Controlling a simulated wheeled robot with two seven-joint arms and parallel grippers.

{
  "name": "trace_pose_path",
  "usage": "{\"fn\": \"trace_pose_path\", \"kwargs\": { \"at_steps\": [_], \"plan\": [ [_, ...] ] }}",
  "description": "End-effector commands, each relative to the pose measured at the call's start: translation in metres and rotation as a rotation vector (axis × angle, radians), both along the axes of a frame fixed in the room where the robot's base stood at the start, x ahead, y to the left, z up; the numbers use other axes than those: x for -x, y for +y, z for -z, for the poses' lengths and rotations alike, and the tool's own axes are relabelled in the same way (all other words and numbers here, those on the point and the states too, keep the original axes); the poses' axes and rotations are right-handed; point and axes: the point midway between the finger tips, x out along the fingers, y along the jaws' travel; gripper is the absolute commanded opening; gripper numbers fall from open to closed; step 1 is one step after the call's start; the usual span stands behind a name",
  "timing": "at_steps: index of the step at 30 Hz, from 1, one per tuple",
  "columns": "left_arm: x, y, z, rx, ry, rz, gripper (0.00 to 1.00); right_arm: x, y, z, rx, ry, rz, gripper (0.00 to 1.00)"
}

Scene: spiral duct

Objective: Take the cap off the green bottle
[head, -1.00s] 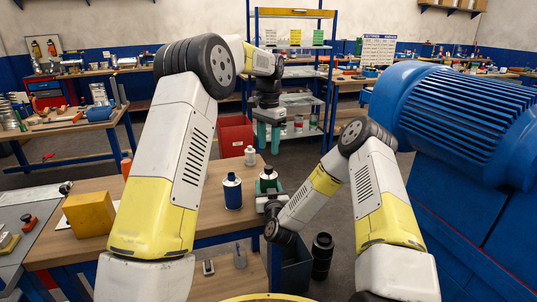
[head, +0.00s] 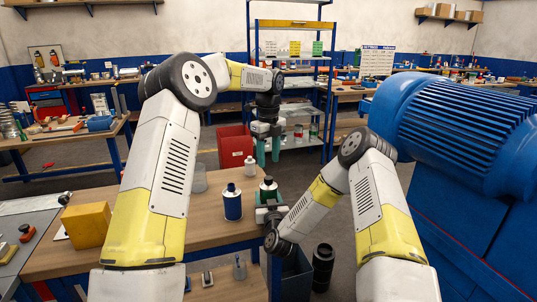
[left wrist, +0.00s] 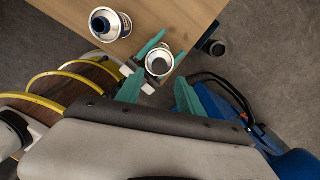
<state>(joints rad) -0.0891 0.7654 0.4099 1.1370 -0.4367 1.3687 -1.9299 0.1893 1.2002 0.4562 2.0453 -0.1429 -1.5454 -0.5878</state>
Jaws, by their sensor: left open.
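The green bottle (head: 268,196) stands upright near the table's right edge with its dark cap (head: 268,180) on top. In the left wrist view its silver top and dark cap (left wrist: 158,66) are seen from above. My right gripper (head: 269,203) is low at the bottle, with teal fingers on both sides, apparently closed around its body; the fingers hide much of it. My left gripper (head: 268,151) is open and empty, pointing down above and beyond the bottle, apart from the cap. Its teal fingers also show in the left wrist view (left wrist: 158,92).
A blue bottle (head: 232,202) stands close left of the green one. A white bottle (head: 250,168) and a grey cup (head: 198,180) are behind. A yellow block (head: 87,224) sits at the table's left. A red bin (head: 235,146) is beyond the table.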

Motion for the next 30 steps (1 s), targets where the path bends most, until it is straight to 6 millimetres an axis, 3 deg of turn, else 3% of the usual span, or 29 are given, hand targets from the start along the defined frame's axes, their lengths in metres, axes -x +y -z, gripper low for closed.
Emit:
{"fn": "trace_pose_path", "kwargs": {
  "at_steps": [6, 12, 24, 30],
  "plan": [
    [0.001, 0.000, 0.036, 0.000, 0.004, -0.002, 0.44, 0.000, 0.000, 0.000, 0.000, 0.000, 0.000, 0.00],
    [0.000, 0.000, 0.059, -0.001, 0.002, -0.004, 0.44, 0.000, 0.000, 0.000, 0.000, 0.000, 0.000, 0.00],
    [0.000, 0.000, 0.067, -0.001, 0.001, -0.004, 0.44, 0.000, 0.000, 0.000, 0.000, 0.000, 0.000, 0.00],
    [0.000, 0.000, 0.067, 0.001, 0.001, -0.004, 0.05, 0.000, 0.000, 0.000, 0.000, 0.000, 0.000, 0.00]
  ]
}}
